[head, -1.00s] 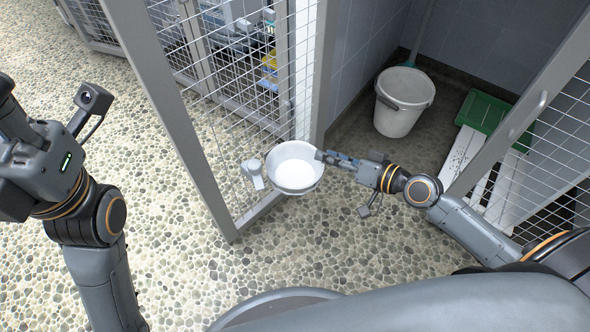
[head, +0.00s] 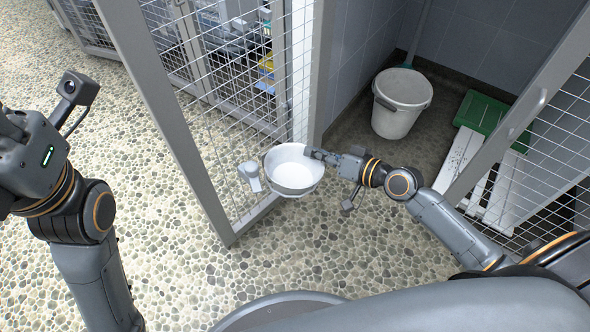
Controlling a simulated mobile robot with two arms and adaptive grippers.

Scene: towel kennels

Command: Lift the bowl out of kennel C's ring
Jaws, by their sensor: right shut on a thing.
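The white bowl (head: 291,174) is beside the open mesh door in the middle of the head view. My right gripper (head: 318,156) is shut on the bowl's right rim. The bowl looks slightly tilted. A pale ring or support shows just under the bowl (head: 293,194), mostly hidden by it; I cannot tell whether they touch. A small light-grey bracket (head: 250,174) is on the door just left of the bowl. My left arm is at the left edge, and its gripper's fingers are out of the picture.
The mesh door (head: 226,120) stands left of the bowl, its frame reaching the pebbled floor (head: 190,270). A grey bucket (head: 401,103) stands inside the kennel. A green item (head: 488,120) and white slatted boards (head: 460,153) lie to the right. Another mesh door (head: 535,130) borders my right arm.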

